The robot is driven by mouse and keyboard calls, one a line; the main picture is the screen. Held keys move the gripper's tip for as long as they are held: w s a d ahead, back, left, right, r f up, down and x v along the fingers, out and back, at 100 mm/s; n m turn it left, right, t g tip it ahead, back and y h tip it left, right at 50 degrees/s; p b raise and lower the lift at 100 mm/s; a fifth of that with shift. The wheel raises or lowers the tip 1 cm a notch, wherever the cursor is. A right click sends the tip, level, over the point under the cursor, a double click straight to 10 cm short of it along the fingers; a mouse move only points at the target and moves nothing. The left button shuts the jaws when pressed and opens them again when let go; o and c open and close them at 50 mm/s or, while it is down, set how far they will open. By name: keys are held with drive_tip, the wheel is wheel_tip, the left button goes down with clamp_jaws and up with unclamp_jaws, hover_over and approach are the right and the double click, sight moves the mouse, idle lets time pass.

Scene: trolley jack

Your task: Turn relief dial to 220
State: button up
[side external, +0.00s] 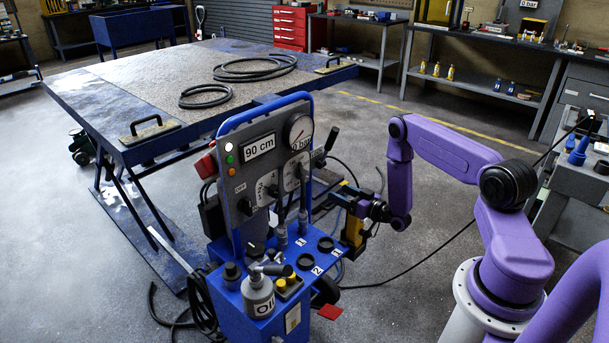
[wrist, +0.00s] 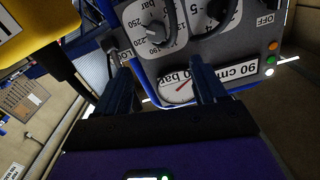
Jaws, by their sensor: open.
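The relief dial (wrist: 153,27) is at the top of the wrist view, a white scale with a dark knob, marked 250, 220 and bar. The knob's exact setting is too small to read. In the side view the dial (side external: 297,168) sits at the right of the grey panel, partly behind a lever. My gripper (wrist: 162,84) is open and empty, its fingers pointing at the panel on either side of the gauge (wrist: 180,88). In the side view my gripper (side external: 348,205) is right of the panel, apart from the dial.
A second dial (wrist: 205,15) is beside the relief dial. The display (side external: 260,148) reads 90 cm. Upright levers (side external: 303,205) stand before the panel. An oil can (side external: 258,296) sits on the blue cart. The lift table (side external: 215,85) is behind. Floor right of the cart is mostly clear.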

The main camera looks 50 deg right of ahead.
sight(306, 174)
drive_tip(key=w, duration=1.7)
drive_tip(key=shift+d, duration=0.25)
drive_tip(key=shift+f, duration=0.1)
drive_tip(key=c, duration=1)
